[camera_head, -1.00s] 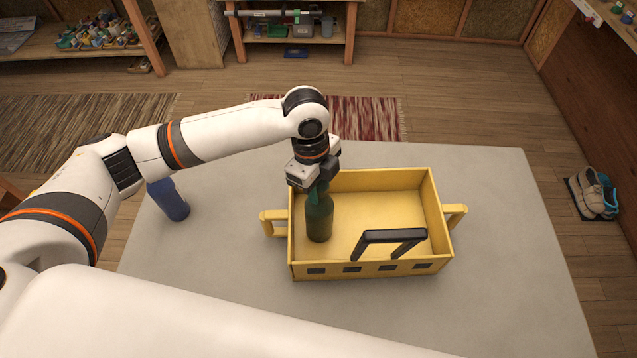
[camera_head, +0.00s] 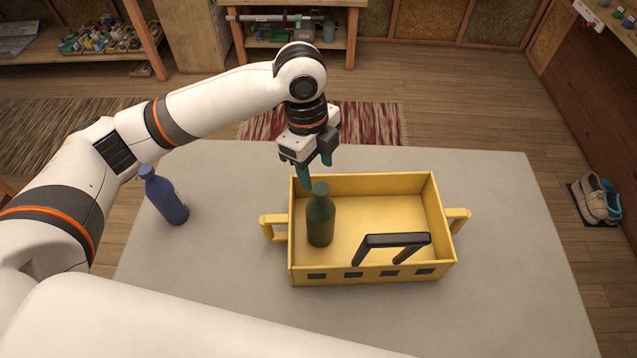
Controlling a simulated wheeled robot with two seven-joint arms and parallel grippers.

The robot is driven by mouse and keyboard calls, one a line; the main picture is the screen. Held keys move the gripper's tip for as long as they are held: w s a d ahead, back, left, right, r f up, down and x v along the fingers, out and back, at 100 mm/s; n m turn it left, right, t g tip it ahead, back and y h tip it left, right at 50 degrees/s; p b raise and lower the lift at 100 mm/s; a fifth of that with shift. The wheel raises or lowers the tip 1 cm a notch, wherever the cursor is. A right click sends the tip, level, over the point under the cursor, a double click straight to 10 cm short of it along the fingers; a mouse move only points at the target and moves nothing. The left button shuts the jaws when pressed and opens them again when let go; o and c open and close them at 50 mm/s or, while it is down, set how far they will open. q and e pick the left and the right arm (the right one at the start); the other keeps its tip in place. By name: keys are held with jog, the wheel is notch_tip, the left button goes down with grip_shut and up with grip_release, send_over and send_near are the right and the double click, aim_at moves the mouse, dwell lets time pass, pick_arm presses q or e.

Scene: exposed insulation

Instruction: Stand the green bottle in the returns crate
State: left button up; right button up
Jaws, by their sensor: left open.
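The green bottle (camera_head: 320,218) stands upright inside the yellow crate (camera_head: 372,275), in its left part near the left wall. The crate rests on the grey table and has yellow side handles and a black handle (camera_head: 392,241) at its front. My left gripper (camera_head: 317,175) is open and empty. It is above the bottle's neck, and its green fingertips are apart from the bottle. My right gripper is not in view.
A blue bottle (camera_head: 166,196) stands on the grey table (camera_head: 510,230) to the left of the crate. The table is clear to the right of the crate. Shoes (camera_head: 596,198) lie on the floor at the right.

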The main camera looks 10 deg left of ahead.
pick_arm(q)
jog(key=r, duration=0.5)
jog(key=shift+w+a, duration=0.1)
jog(key=shift+a, duration=0.15)
jog(key=shift+f, duration=0.1)
